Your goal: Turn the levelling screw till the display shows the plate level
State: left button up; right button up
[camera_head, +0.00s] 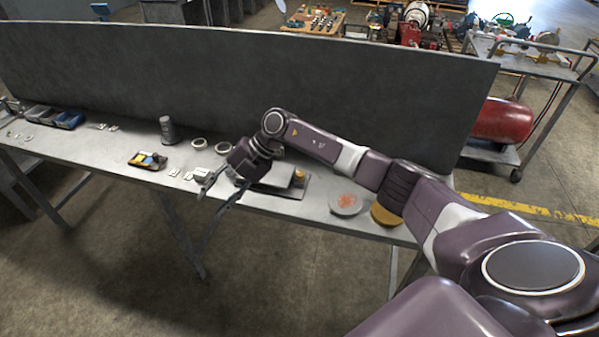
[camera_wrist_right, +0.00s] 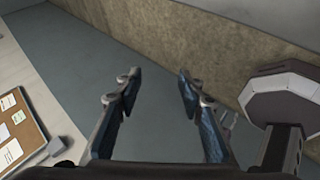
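A low grey device with a dark base (camera_head: 290,189) lies on the bench, partly hidden behind my right wrist. A small yellow-orange knob (camera_head: 299,174) shows at its right end; I cannot tell whether it is the levelling screw. No readable display shows. My right gripper (camera_head: 209,204) is left of this device, over the bench's front edge, fingers spread and empty. In the right wrist view the gripper (camera_wrist_right: 160,76) is also open, with nothing between the fingertips. My left gripper is not in view.
The bench (camera_head: 105,166) has a tall grey back panel (camera_head: 370,95). A dark tray (camera_head: 147,160), a grey cylinder (camera_head: 167,130), pale rings (camera_head: 198,143) and a round disc (camera_head: 345,203) stand on it. A cart (camera_head: 522,66) with a red tank (camera_head: 500,121) is at right.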

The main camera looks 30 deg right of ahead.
jog(key=d+r+g+h, duration=0.1)
jog(key=d+h, duration=0.2)
jog(key=d, duration=0.4)
jog(key=d+r+h, duration=0.2)
jog(key=d+h, duration=0.1)
jog(key=d, duration=0.4)
notch_tip(320, 180, up, 4)
jog(key=m+g+h, duration=0.1)
jog(key=m+h, duration=0.1)
jog(key=h, duration=0.1)
send_over(300, 173)
jog(key=shift+a+f+b, duration=0.1)
jog(key=shift+f+b, duration=0.1)
jog(key=shift+b, duration=0.15)
jog(key=shift+s+d+f+m, duration=0.15)
jog(key=shift+d+m, duration=0.05)
jog(key=shift+m, duration=0.1)
notch_tip(300, 173, down, 7)
jog(key=shift+a+f+p, duration=0.1)
jog(key=shift+f+p, duration=0.05)
jog(key=shift+p, duration=0.55)
grip_shut()
